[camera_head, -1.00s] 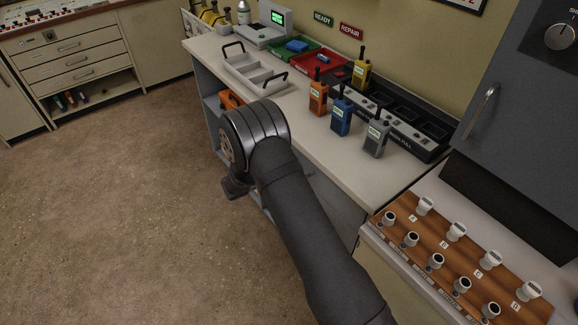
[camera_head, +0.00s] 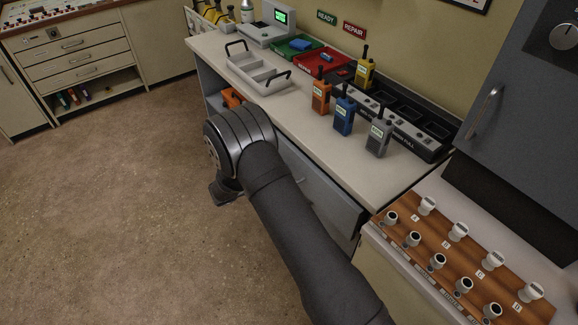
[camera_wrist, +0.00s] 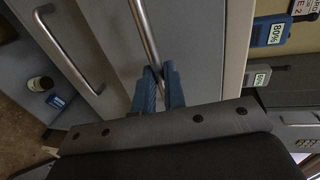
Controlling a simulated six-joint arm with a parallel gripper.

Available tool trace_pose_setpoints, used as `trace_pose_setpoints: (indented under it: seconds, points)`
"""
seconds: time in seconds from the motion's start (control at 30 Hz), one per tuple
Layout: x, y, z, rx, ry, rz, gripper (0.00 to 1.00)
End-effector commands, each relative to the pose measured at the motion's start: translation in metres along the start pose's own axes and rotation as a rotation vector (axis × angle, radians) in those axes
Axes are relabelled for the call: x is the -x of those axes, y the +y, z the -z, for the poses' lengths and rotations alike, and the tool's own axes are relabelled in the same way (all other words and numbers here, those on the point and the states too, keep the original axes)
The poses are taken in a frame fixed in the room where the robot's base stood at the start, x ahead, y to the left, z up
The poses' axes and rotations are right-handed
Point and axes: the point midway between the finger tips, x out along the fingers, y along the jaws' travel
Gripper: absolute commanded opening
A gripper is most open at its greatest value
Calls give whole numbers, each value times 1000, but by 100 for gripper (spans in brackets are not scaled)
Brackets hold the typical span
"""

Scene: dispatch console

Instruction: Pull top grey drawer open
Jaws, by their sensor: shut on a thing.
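The top grey drawer (camera_head: 322,193) is under the pale worktop, to the right of my arm in the head view. Its front appears to stand out a little from the bench. In the wrist view, its front (camera_wrist: 192,45) and metal bar handle (camera_wrist: 144,32) are close up. My gripper (camera_wrist: 159,78) has its blue fingers shut on that handle near its end. A second bar handle (camera_wrist: 72,52) on a lower grey front shows left in the wrist view.
The worktop (camera_head: 315,150) carries a white tray (camera_head: 262,78), several radios such as the blue one (camera_head: 343,117), and a black charger (camera_head: 405,128). A wooden knob panel (camera_head: 455,258) is at the right. The floor to the left is clear.

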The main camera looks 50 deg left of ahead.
Motion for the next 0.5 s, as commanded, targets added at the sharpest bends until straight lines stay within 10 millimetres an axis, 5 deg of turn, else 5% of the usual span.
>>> trace_pose_setpoints:
  seconds: [0.5]
  points:
    - [142, 29, -1, 0, -6, -1, 0]
